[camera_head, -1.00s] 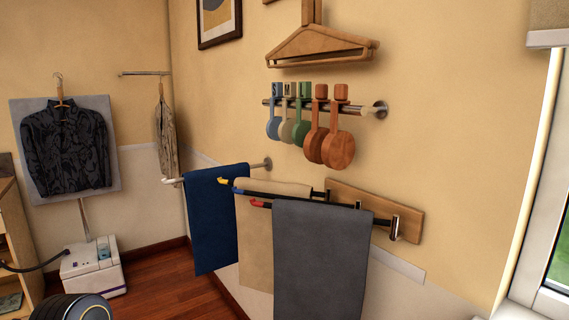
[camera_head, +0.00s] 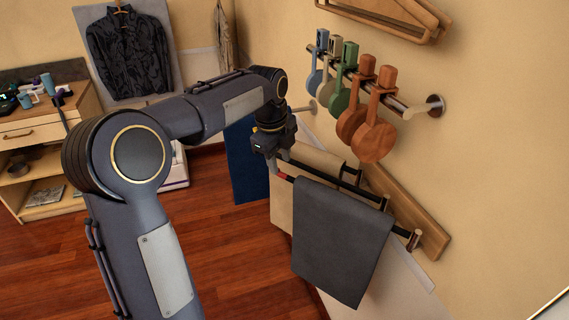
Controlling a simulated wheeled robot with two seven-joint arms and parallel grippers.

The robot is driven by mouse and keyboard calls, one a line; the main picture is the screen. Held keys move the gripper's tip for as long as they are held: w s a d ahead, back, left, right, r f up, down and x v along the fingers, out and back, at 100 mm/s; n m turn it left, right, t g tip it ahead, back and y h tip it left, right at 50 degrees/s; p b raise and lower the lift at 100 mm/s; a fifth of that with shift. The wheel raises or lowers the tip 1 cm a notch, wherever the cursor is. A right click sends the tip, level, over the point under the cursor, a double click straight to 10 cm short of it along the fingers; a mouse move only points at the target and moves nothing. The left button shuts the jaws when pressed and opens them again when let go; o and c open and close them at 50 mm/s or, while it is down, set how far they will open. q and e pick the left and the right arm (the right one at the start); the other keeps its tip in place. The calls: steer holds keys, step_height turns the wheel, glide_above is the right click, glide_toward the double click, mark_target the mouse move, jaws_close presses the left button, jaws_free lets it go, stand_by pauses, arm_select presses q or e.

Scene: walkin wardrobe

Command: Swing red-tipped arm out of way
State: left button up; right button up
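The red-tipped arm is a dark bar with a red end (camera_head: 282,177), jutting from a wooden wall board (camera_head: 420,222). A grey towel (camera_head: 342,238) hangs over it. My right gripper is not in view.
A dark blue towel (camera_head: 246,165) hangs farther back, partly behind my arm. Above the bars, a wall rail (camera_head: 396,100) holds several coloured round hangers, and a wooden hanger (camera_head: 400,16) is higher up. A wooden cabinet (camera_head: 38,140) stands at the left. Floor between is clear.

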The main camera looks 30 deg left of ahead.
mark_target(282, 173)
arm_select(q)
steer(key=shift+w+f, duration=0.2)
steer(key=shift+f, duration=0.8)
steer(key=shift+w+f, duration=0.2)
steer(key=shift+f, duration=0.75)
jaws_close()
